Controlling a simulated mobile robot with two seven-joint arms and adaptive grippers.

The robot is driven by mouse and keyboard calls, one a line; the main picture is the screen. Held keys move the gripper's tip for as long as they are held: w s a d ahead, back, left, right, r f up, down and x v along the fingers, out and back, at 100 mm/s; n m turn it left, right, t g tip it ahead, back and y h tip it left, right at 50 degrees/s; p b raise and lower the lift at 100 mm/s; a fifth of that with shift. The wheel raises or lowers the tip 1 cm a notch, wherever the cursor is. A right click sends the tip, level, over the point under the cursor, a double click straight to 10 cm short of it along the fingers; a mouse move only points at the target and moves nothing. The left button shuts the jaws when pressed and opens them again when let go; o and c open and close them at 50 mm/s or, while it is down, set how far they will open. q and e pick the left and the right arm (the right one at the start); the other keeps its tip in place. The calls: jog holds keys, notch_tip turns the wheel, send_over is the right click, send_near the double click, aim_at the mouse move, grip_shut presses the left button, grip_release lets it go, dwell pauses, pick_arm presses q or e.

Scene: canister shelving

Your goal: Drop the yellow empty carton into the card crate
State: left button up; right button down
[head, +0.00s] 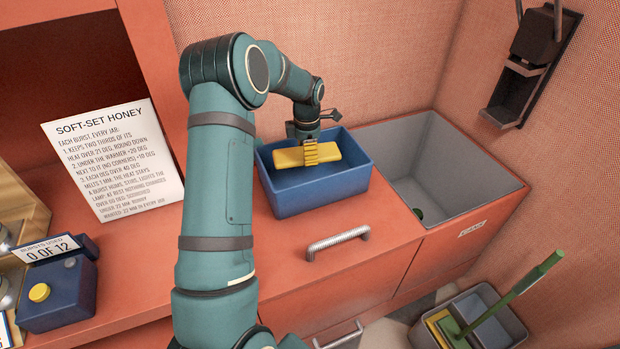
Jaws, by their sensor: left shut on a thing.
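The yellow carton (287,158) is flat and long, and shows within the outline of the blue open box (322,197) on the red counter. My left gripper (311,154) comes down from above and is shut on the middle of the carton. I cannot tell whether the carton touches the box floor. To the right of the blue box is a large grey open bin (468,180) set in the counter. A small label on its front seems to read "card", but is hard to make out. My right gripper is not in view.
A small dark green thing (418,213) lies in the grey bin. A grey caddy (509,331) with a green-handled tool stands low at the right. A dark wall holder (527,75) hangs above the bin. A blue counter box (60,292) reads "0 of 12".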

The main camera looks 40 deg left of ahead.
pick_arm(q)
jog(key=shift+f, duration=0.7)
jog(key=o, duration=1.1)
jog(key=shift+o, duration=0.2)
jog(key=shift+r, duration=0.1)
notch_tip(320, 180, up, 12)
jog(key=shift+s, duration=0.1)
